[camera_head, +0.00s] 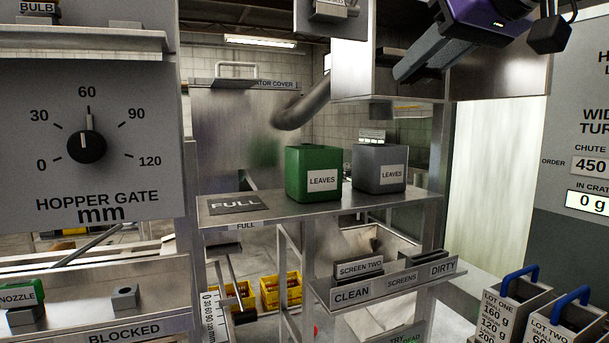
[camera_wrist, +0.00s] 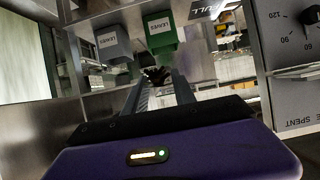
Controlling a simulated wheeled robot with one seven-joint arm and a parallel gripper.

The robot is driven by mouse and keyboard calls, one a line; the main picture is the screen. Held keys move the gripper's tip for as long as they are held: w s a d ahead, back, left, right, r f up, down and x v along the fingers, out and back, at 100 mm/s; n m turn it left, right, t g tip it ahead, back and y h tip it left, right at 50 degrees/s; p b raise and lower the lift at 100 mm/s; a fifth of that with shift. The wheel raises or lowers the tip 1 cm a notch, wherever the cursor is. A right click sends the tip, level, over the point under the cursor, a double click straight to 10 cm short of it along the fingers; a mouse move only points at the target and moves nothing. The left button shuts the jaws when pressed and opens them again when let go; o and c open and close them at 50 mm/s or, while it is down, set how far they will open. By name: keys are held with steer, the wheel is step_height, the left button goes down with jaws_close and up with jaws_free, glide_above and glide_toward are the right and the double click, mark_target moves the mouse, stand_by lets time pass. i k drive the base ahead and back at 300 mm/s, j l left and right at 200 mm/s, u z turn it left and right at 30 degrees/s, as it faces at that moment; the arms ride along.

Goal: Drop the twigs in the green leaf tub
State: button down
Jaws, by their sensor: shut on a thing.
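The green leaf tub (camera_head: 307,173), labelled LEAVES, stands upright on a metal shelf; it also shows in the wrist view (camera_wrist: 160,30). My gripper (camera_head: 402,76) is at the upper right in the head view, above and to the right of the tub and apart from it. In the wrist view my gripper (camera_wrist: 158,76) is shut on a small dark bundle (camera_wrist: 155,73), probably the twigs. The fingers hide much of the bundle, and I cannot make it out in the head view.
A grey tub (camera_head: 379,169), also labelled LEAVES, stands close right of the green one. A FULL plate (camera_head: 234,205) lies left on the shelf (camera_head: 330,208). A metal cabinet (camera_head: 500,70) is behind my gripper. Screen racks (camera_head: 375,285) hang below.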

mark_target(318, 195)
steer(key=i+j, duration=0.15)
steer(key=i, duration=0.2)
steer(key=i+j, duration=0.2)
steer(key=i, duration=0.15)
steer(key=i+j, duration=0.15)
steer(key=i, duration=0.2)
